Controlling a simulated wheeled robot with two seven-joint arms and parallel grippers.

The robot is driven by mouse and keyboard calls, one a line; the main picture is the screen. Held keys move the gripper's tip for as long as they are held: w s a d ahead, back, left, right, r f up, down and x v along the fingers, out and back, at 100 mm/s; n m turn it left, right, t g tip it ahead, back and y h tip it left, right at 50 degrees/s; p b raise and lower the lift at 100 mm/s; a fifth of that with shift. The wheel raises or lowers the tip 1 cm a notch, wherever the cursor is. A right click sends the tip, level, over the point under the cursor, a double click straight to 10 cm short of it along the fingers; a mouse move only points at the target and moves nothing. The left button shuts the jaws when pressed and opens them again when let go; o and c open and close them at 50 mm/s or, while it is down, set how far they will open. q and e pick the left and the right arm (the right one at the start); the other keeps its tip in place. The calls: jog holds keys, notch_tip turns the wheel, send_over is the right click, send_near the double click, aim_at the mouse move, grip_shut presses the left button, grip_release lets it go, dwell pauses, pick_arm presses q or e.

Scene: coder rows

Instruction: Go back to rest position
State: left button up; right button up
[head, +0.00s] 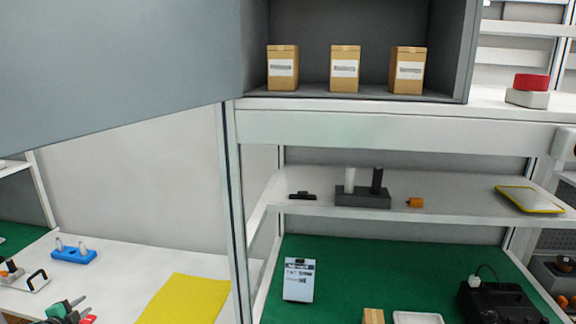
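At the bottom left edge of the head view, dark shapes with green and red parts (68,312) are cut off by the frame. I cannot tell whether they are tools or part of my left gripper. No finger opening can be made out there. My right gripper is not in view. The grey cabinet (348,22) at the top stands open, with three brown boxes in a row: a left box (282,68), a middle box (344,69) and a right box (407,71). A large grey panel (110,65), seemingly its door, reaches out to the left.
Below, a white shelf (450,200) holds a grey block (362,197) with two upright pieces and a yellow-rimmed tablet (529,199). A green mat (400,270) lies lower. A red-topped button (529,90) sits right. A yellow sheet (187,300) and blue holder (73,253) lie left.

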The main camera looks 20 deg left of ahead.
pick_arm(q)
jog(key=s+a+f+n+g+y, duration=0.3)
jog(key=s+f, duration=0.4)
jog(key=s, duration=0.6)
jog(key=s+a+f+g, duration=0.3)
jog(key=s+f+g, duration=0.25)
jog(key=s, duration=0.85)
jog(key=s+a+f+n+g+y, duration=0.3)
jog(key=s+f, duration=0.4)
jog(key=s, duration=0.6)
jog(key=s+d+f+g+h, duration=0.1)
jog(key=s+d+f+h, duration=0.2)
jog(key=d+f, duration=0.9)
jog(key=s+d+f+h, duration=0.25)
jog(key=d+f, duration=0.65)
jog(key=d, duration=0.8)
jog(key=s+d+f+n+h+b, duration=0.1)
jog(key=d+f, duration=0.3)
jog(key=d, duration=0.8)
jog(key=s+d+f+h+b, duration=0.1)
jog(key=d+f, duration=0.3)
jog(key=d, duration=0.8)
jog(key=d+f+n+h+b, duration=0.1)
jog(key=d+f+h+b, duration=0.1)
jog(key=d, duration=1)
jog(key=shift+s+d+f+n+g, duration=0.2)
jog(key=shift+s+f+n+g, duration=0.15)
jog(key=shift+f, duration=0.55)
